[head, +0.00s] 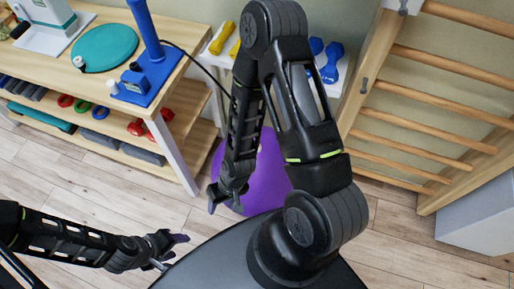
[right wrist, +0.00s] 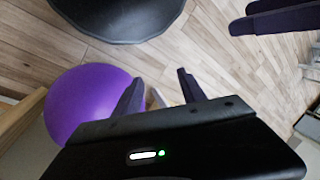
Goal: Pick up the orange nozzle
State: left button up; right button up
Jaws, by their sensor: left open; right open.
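I cannot make out an orange nozzle in either view. My right gripper (head: 225,204) hangs low in the middle of the head view, in front of the purple ball. Its jaws are apart with nothing between them, and its two dark fingers also show in the right wrist view (right wrist: 160,92). My left gripper (head: 173,252) is at the lower left, open and empty above the wooden floor. Two dark fingers at the top right of the right wrist view look like those of my left gripper.
A wooden shelf bench (head: 165,88) at the upper left carries a teal disc (head: 105,47) and a blue stand (head: 148,80). A purple ball (head: 268,175) rests on the floor (head: 130,195). Wall bars (head: 430,95) stand at the right. Blue dumbbells (head: 331,62) lie behind my right arm.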

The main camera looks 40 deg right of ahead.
jog(key=w+d+f+h+b, duration=0.2)
jog(key=w+d+f+b, duration=0.7)
jog(key=w+d+b, duration=0.45)
jog(key=shift+t+h, duration=0.6)
jog(key=shift+h, duration=0.3)
jog(key=w+d+r+b, duration=0.1)
jog(key=d+b, duration=0.2)
jog(key=d, duration=0.1)
jog(key=w+d+b, duration=0.1)
jog(key=d+b, duration=0.3)
jog(key=w+d+r+b, duration=0.1)
jog(key=w+d+b, duration=0.1)
jog(key=d+b, duration=0.2)
jog(key=shift+d+r, duration=0.25)
jog(key=shift+r, duration=0.05)
pick_arm(q)
notch_tip(320, 180, down, 26)
jog(key=shift+w, duration=0.4)
pick_arm(e)
jog(key=shift+r, duration=0.15)
pick_arm(q)
jog(key=shift+d, duration=0.1)
jog(key=shift+f, duration=0.25)
pick_arm(e)
jog(key=shift+w+f, duration=0.2)
jog(key=shift+f, duration=1.15)
